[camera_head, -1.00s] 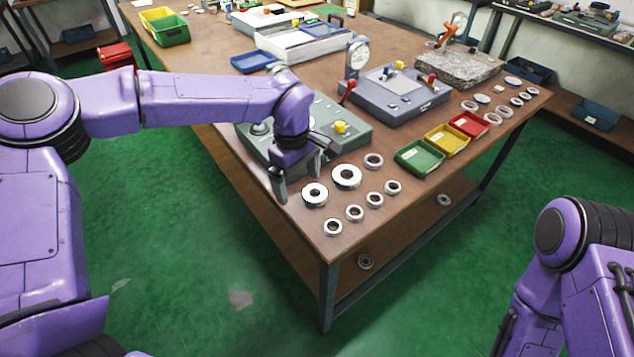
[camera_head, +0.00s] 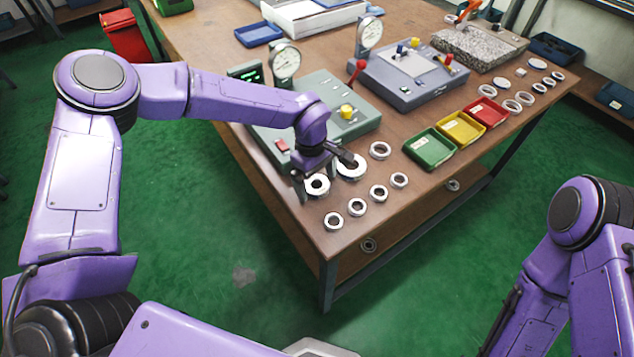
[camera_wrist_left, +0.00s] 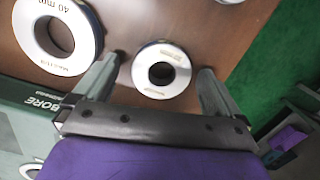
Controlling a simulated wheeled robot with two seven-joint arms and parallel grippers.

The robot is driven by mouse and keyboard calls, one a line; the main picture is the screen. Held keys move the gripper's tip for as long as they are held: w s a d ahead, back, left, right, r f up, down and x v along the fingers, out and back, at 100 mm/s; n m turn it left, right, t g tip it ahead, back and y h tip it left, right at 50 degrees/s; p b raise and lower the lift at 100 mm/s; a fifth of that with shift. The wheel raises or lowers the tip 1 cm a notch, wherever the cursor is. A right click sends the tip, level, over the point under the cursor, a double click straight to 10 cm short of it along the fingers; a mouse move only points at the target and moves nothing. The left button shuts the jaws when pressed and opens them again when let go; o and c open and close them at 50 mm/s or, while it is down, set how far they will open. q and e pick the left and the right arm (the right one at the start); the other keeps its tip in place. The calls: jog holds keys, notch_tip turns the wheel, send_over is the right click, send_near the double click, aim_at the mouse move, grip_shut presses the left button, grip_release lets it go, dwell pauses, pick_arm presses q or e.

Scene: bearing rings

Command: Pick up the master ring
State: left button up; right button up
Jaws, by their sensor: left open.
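A thick steel ring with dark print (camera_head: 317,185), which looks like a master ring, lies flat near the front left corner of the table. In the left wrist view this ring (camera_wrist_left: 141,70) sits between the two fingertips. My left gripper (camera_head: 313,181) points down over it, open, with one finger on each side; it also shows in the left wrist view (camera_wrist_left: 162,66). I cannot tell whether the fingers touch the ring. A larger printed ring marked 40 mm (camera_head: 351,168) lies close beside it, partly hidden by the gripper in the head view; it also shows in the left wrist view (camera_wrist_left: 88,35).
Several smaller rings (camera_head: 356,205) lie along the front of the table (camera_head: 290,225). A grey-green gauge device (camera_head: 322,92) stands behind my left gripper. Green (camera_head: 429,149), yellow (camera_head: 461,128) and red (camera_head: 487,111) trays are to the right.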

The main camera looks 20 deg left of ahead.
pick_arm(q)
jog(key=shift+s+r, duration=0.1)
jog(key=shift+s, duration=0.1)
jog(key=shift+w, duration=0.1)
jog(key=c, duration=1.5)
